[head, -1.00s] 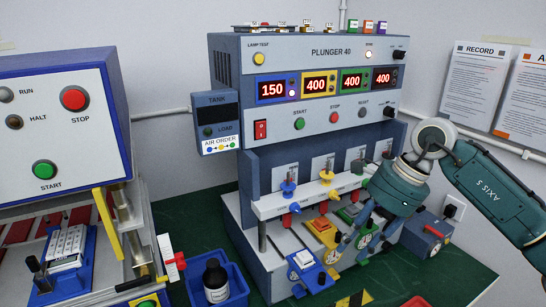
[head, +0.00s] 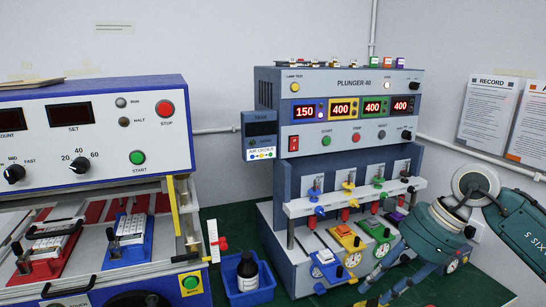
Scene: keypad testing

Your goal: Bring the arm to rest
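My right gripper (head: 385,288) is at the lower right of the head view, in front of the right side of the plunger machine (head: 350,82). Its fingers point down and left, look spread apart, and show nothing between them. The teal arm (head: 525,232) comes in from the right edge. The machine's displays read 150, 400, 400 and 400. Keypads in blue (head: 324,265), yellow (head: 345,238) and green (head: 375,228) sit at its base under the plungers. A purple one (head: 396,216) is partly hidden by the gripper. My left gripper is not in view.
A blue bin (head: 243,295) with a dark bottle (head: 247,271) stands between the two machines. The left machine (head: 90,130) holds a red and a blue fixture with white keypads. Posted sheets (head: 492,112) hang on the right wall.

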